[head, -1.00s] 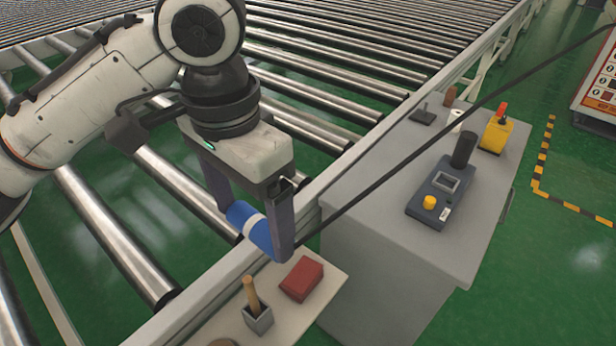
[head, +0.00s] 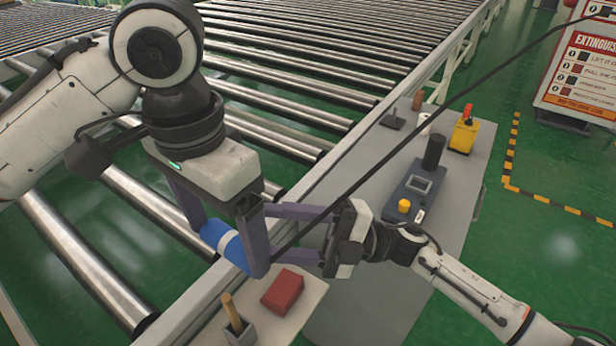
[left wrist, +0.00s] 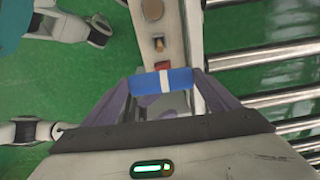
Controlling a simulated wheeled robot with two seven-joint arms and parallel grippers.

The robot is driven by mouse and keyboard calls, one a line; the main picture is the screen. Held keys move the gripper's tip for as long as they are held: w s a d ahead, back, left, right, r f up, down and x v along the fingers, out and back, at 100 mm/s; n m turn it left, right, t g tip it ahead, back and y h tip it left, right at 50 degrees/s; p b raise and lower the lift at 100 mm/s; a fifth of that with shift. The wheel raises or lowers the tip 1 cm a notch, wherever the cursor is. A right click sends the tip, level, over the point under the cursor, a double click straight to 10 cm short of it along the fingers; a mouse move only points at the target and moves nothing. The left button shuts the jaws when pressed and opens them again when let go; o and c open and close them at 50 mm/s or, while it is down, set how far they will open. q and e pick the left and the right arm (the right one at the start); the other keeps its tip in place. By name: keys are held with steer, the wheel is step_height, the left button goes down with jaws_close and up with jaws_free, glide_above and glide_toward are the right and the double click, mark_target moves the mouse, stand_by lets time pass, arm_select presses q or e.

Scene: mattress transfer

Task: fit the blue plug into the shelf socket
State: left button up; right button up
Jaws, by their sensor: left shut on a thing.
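The blue plug (head: 226,243), a cylinder with a white band, lies between the fingers of my left gripper (head: 228,248), which is shut on it above the shelf (head: 265,325). It also shows in the left wrist view (left wrist: 178,79). A dark cable runs from near the plug's right end up to the upper right. My right gripper (head: 270,232) comes in from the right. Its two fingers are apart, pointing left beside the plug's right end and the left gripper's near finger; contact cannot be told. I cannot make out the shelf socket for certain.
The shelf carries a red block (head: 283,291) and a wooden peg (head: 231,312) in a grey holder. Right of it, a grey cabinet (head: 360,295) bears a dark panel with a yellow button (head: 404,206) and a yellow box (head: 464,134). A roller conveyor (head: 290,110) lies behind.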

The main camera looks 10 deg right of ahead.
step_height(320, 180, up, 5)
steer(key=n+g+h, duration=0.4)
steer(key=n+g, duration=0.1)
steer(key=n, duration=0.2)
steer(key=n+h, duration=0.4)
steer(key=h, duration=0.2)
glide_toward(235, 247)
steer(key=x, duration=0.3)
steer(key=w+f+x, duration=0.1)
steer(key=x, duration=0.5)
steer(key=shift+w+a+f, duration=0.2)
steer(key=shift+w+f, duration=0.1)
steer(key=shift+f, duration=0.05)
steer(key=c, duration=0.9)
arm_select(q)
steer(key=o, duration=0.7)
arm_select(e)
jaws_close()
arm_select(q)
steer(key=o, duration=0.4)
